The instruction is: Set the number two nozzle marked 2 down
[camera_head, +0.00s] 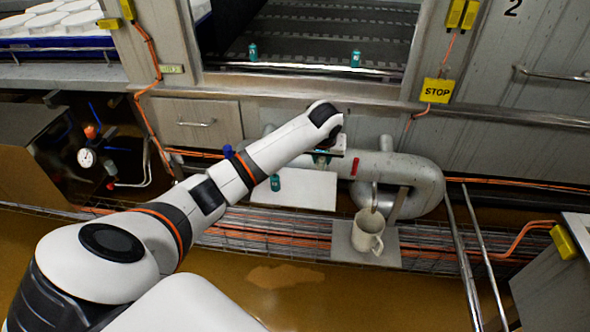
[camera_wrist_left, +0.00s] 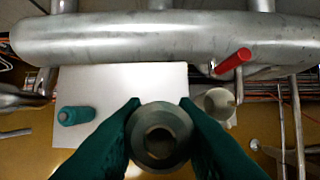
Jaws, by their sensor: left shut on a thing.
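My left gripper (camera_head: 322,158) is shut on a grey-green hollow nozzle. In the left wrist view, the gripper's teal fingers (camera_wrist_left: 161,112) clasp the nozzle (camera_wrist_left: 160,150) from both sides, and I look down into its round opening. No number can be read on it. The gripper is over the back right part of a white board (camera_head: 305,190); the board also shows in the left wrist view (camera_wrist_left: 120,85). A second, teal nozzle (camera_head: 275,182) is on the left part of the board, apart from the gripper; it also shows in the left wrist view (camera_wrist_left: 75,115). My right gripper is not in view.
A white mug (camera_head: 367,232) stands on a grey plate to the right of the board. A thick metal pipe (camera_head: 400,170) with a red handle (camera_head: 355,166) runs behind the board. Two small teal pieces (camera_head: 252,50) (camera_head: 356,58) stand at the machine opening. The board's middle looks clear.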

